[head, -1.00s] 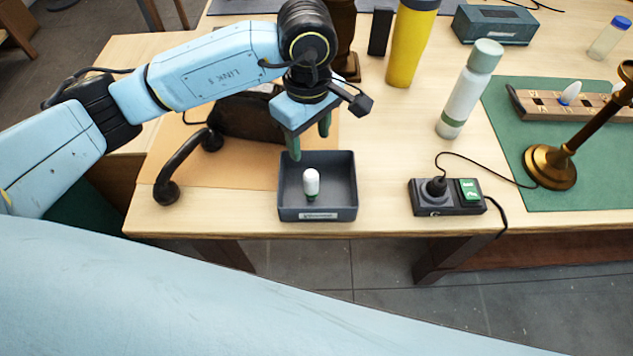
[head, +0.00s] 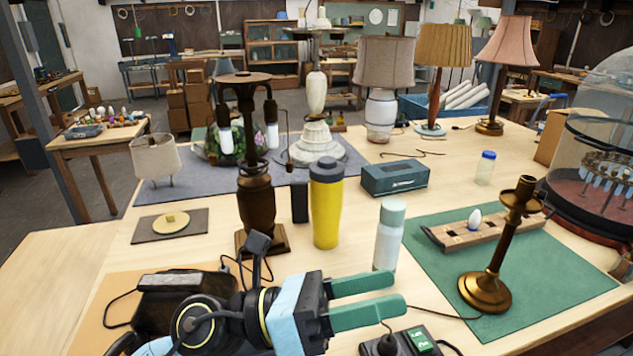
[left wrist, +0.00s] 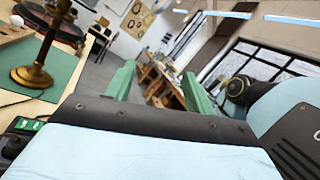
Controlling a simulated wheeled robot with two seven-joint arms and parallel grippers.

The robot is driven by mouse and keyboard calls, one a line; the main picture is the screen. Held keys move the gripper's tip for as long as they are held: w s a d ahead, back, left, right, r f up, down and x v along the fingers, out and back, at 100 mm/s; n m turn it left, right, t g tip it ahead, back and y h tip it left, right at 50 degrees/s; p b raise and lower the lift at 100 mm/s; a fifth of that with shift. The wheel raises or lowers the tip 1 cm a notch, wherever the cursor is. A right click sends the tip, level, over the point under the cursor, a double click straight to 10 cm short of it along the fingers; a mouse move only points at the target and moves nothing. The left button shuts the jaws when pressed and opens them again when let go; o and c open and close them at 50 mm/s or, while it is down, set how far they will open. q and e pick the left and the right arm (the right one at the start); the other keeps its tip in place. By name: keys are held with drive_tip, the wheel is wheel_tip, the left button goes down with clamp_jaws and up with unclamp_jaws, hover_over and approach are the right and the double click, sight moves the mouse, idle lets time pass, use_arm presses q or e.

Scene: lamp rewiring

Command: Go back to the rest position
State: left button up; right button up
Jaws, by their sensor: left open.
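My left gripper (head: 368,299) is at the bottom of the head view, its two green fingers apart and pointing right. It holds nothing and is above the front of the workbench. In the left wrist view the open green fingers (left wrist: 158,85) have only the room behind them between their tips. The power strip (head: 402,345) is just below the fingers in the head view, partly cut off by the frame edge. The small grey tray with the white bulb is outside the current views. My right gripper is not in view.
A white-green bottle (head: 388,238) and a yellow tumbler (head: 326,205) stand close behind the gripper. A brass candlestick lamp (head: 487,285) stands on the green mat (head: 430,250) to the right. A dark brown lamp base (head: 256,205) stands behind the wrist. A grey box (head: 395,178) lies further back.

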use_arm(q)
drive_tip(key=w+a+n+t+y, duration=0.55)
drive_tip(key=n+t, duration=0.45)
drive_tip(key=n, duration=0.3)
drive_tip(key=w+a+n+t+y, duration=0.4)
drive_tip(key=a+n+t, duration=0.4)
drive_tip(key=n, duration=0.5)
drive_tip(key=s+a+f+n+g+y, duration=0.2)
drive_tip(key=a+f+n+y, duration=0.4)
drive_tip(key=f+n, duration=0.15)
drive_tip(key=s+a+f+n+g+y, duration=0.1)
drive_tip(key=a+f+n+g+y, duration=0.2)
drive_tip(key=a+f+n+y, duration=0.45)
drive_tip(key=s+a+f+n+g+h, duration=0.15)
drive_tip(key=s+f+n+g, duration=0.35)
drive_tip(key=s+f+g, duration=0.85)
drive_tip(key=s+f+t+b, duration=0.15)
drive_tip(key=s+f, duration=0.25)
drive_tip(key=f, duration=1.1)
drive_tip(key=s+f+b, duration=0.2)
drive_tip(key=s+f, duration=0.1)
drive_tip(key=f, duration=1.3)
drive_tip(key=s+a+f+b, duration=0.1)
drive_tip(key=s+a+f, duration=0.1)
drive_tip(key=s+f, duration=1.3)
drive_tip(key=shift+s+a+f+g+b, duration=0.2)
drive_tip(key=shift+s+g+b, duration=0.2)
drive_tip(key=shift+s, duration=0.15)
